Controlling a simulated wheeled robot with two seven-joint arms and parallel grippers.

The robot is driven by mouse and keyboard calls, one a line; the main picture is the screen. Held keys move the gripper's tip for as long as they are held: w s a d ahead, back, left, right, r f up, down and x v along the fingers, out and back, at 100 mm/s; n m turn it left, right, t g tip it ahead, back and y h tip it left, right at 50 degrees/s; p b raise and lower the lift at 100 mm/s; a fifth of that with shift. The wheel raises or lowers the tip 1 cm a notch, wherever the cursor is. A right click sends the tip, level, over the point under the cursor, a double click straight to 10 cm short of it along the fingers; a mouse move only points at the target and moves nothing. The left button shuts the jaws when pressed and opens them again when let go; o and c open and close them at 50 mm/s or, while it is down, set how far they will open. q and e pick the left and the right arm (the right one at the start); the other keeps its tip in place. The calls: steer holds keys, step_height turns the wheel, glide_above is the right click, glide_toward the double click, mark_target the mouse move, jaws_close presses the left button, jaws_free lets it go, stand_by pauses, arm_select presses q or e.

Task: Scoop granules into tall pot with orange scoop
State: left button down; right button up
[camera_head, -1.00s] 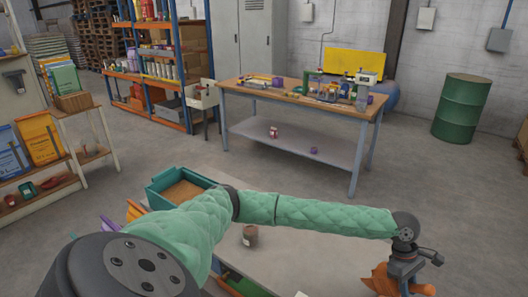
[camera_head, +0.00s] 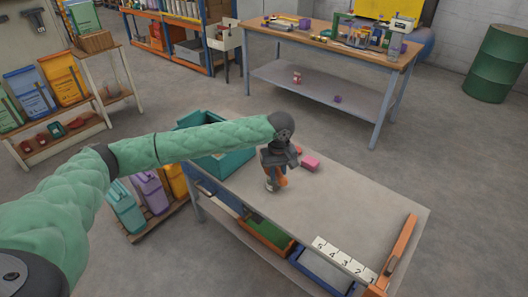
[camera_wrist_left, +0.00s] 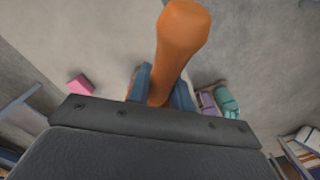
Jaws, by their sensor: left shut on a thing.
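My left gripper (camera_head: 274,163) is above the table and shut on the orange scoop (camera_head: 280,181). In the left wrist view the scoop's thick orange handle (camera_wrist_left: 181,40) stands between the blue-grey fingers; its bowl cannot be made out. A small pot (camera_head: 270,185) shows partly at the gripper's lower left, mostly hidden; whether the scoop touches it I cannot tell. The teal granule bin (camera_head: 232,164) stands at the table's far left end, behind my left forearm. The granules are hidden from here. My right gripper is in neither view now.
A pink block (camera_head: 311,163) lies right of the gripper. A numbered white strip (camera_head: 345,258) and a long orange bar (camera_head: 402,245) are at the table's right end. Green and blue trays sit below the front edge. The table's middle right is clear.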

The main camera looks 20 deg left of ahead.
arm_select(q)
steer(key=a+r+m+t, duration=0.1)
steer(key=m, duration=0.1)
steer(key=w+a+r+m+t, duration=0.1)
steer(key=m, duration=0.1)
steer(key=a+r+m+t+p, duration=0.1)
steer(key=shift+w+a+r+m, duration=0.3)
steer(key=shift+w+r+m, duration=0.1)
steer(key=shift+w+a+r+m+t, duration=0.3)
steer(key=shift+a+r+m+t, duration=0.15)
steer(key=shift+m, duration=0.25)
steer(key=shift+d, duration=0.15)
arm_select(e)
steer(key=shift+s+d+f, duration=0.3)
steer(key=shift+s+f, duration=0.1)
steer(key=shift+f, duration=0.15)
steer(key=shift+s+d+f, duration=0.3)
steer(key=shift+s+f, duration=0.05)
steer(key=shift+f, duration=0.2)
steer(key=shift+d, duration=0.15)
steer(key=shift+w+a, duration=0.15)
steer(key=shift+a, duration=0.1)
arm_select(q)
steer(key=shift+w, duration=0.1)
